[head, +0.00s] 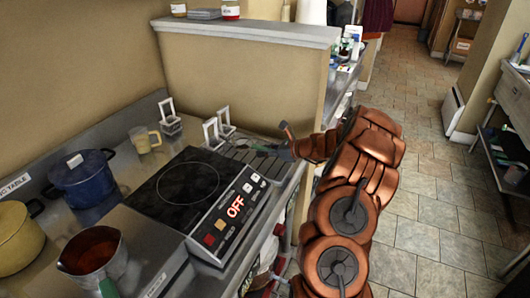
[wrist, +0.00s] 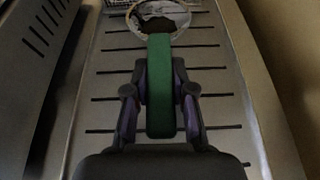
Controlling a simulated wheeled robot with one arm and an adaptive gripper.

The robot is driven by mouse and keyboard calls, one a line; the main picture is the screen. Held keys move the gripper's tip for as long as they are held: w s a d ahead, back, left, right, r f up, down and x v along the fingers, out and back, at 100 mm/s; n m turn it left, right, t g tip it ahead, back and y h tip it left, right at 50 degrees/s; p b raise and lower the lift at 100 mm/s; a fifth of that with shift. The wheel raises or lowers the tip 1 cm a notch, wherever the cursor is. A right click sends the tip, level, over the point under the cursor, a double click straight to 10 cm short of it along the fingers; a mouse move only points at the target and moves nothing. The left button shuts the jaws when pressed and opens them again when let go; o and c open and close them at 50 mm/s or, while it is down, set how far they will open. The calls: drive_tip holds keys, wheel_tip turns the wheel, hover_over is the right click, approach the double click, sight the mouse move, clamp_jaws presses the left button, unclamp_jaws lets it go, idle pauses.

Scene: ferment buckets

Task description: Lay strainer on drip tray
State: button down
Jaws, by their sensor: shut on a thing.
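The strainer (wrist: 160,50) has a green handle and a round wire-rimmed bowl, seen at the top of the wrist view. My gripper (wrist: 160,85) is shut on the green handle, one finger on each side. The drip tray (wrist: 222,118) is a grey metal plate with dark slots, and it lies under the strainer. In the head view my gripper (head: 286,150) is over the right side of the drip tray (head: 238,152), behind the cooktop. The strainer is small and partly hidden there. I cannot tell whether it touches the tray.
A black cooktop (head: 188,190) reading OFF stands in front of the tray. Small baskets with upright handles (head: 171,122) stand behind. A yellow mug (head: 145,139), a blue pot (head: 84,180), a yellow pot (head: 17,238) and a saucepan (head: 95,258) are at left. A partition wall (head: 235,75) rises behind.

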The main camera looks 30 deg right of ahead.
drive_tip(key=shift+f, duration=0.35)
drive_tip(key=shift+f, duration=0.3)
drive_tip(key=c, duration=1)
unclamp_jaws()
drive_tip(key=shift+r, duration=0.15)
